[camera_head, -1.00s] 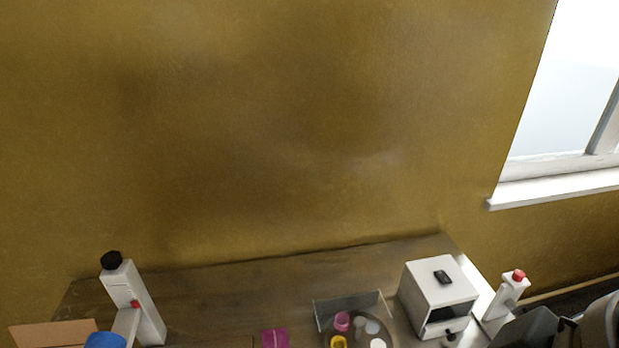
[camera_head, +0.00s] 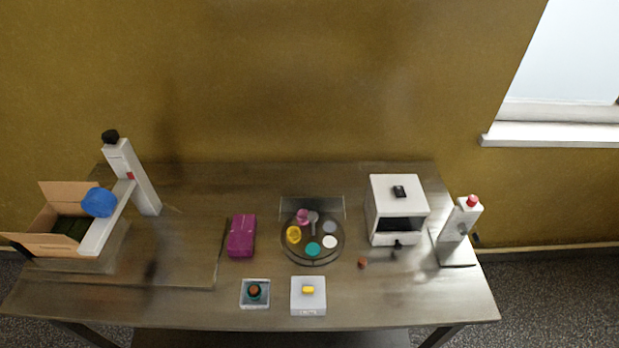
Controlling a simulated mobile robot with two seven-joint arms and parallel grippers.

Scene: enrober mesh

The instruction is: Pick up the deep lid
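A dark round tray (camera_head: 300,257) stands near the middle of the table. On it lie a pink piece (camera_head: 303,216), a yellow ring-like piece (camera_head: 293,235), a teal disc (camera_head: 313,249), a white disc (camera_head: 330,242) and a grey-violet disc (camera_head: 329,227). A grey spoon-like piece (camera_head: 314,219) is also there. These are small, and I cannot tell which is the deep lid. Neither of my grippers shows.
A purple pouch (camera_head: 241,236) lies left of the tray. A white open-fronted box (camera_head: 398,193) stands right. In front are a small tray (camera_head: 255,293) and a white block (camera_head: 308,303). A clear panel (camera_head: 293,205) is behind. A carton (camera_head: 60,243) sits far left.

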